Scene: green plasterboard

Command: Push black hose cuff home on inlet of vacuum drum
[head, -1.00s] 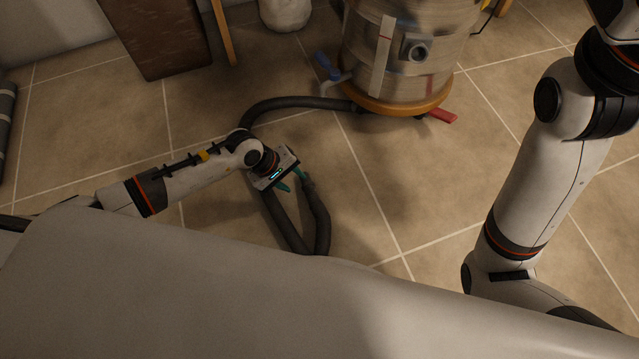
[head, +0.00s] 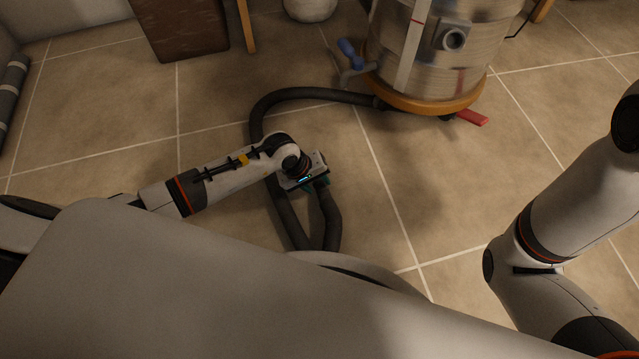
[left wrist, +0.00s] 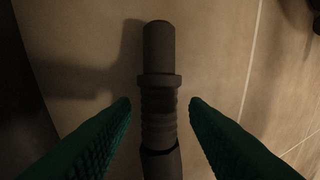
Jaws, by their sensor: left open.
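The vacuum drum (head: 418,60) is a metal cylinder on an orange base ring at the upper right of the head view. Its inlet (head: 453,39) is a round port on a square plate on the drum's side. The black hose (head: 262,105) lies on the floor in a loop. In the left wrist view its cuff (left wrist: 159,95) points up the picture, with a smooth tube end, a collar and ribs. My left gripper (left wrist: 160,104) is open, its green fingers on either side of the ribbed part, with gaps. In the head view my left gripper (head: 310,183) hides the cuff.
A blue-handled part (head: 350,53) and a red piece (head: 472,117) sit by the drum's base. A brown board (head: 180,25) and a pale round container (head: 310,8) stand at the back. The tiled floor (head: 400,180) right of the hose is clear.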

